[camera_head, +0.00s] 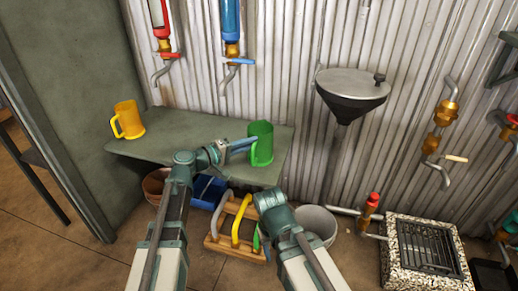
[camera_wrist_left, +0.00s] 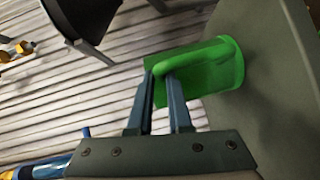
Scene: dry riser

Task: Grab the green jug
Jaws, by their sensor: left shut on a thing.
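The green jug (camera_head: 262,143) stands upright near the right end of the grey-green shelf (camera_head: 165,146) in the head view. My left gripper (camera_head: 248,147) reaches it from the left and is shut on its handle. In the left wrist view the green jug (camera_wrist_left: 222,62) lies ahead of the left gripper (camera_wrist_left: 160,75), whose two blue fingers close on the green handle. My right arm shows at the lower middle of the head view, but its fingers cannot be made out.
A yellow jug (camera_head: 128,119) stands at the shelf's left end. Red and blue dispensers with taps (camera_head: 231,45) hang above. Below are a wooden rack (camera_head: 232,226), a blue crate (camera_head: 208,190) and a grey bucket (camera_head: 317,221). A funnel (camera_head: 352,88) is on the right wall.

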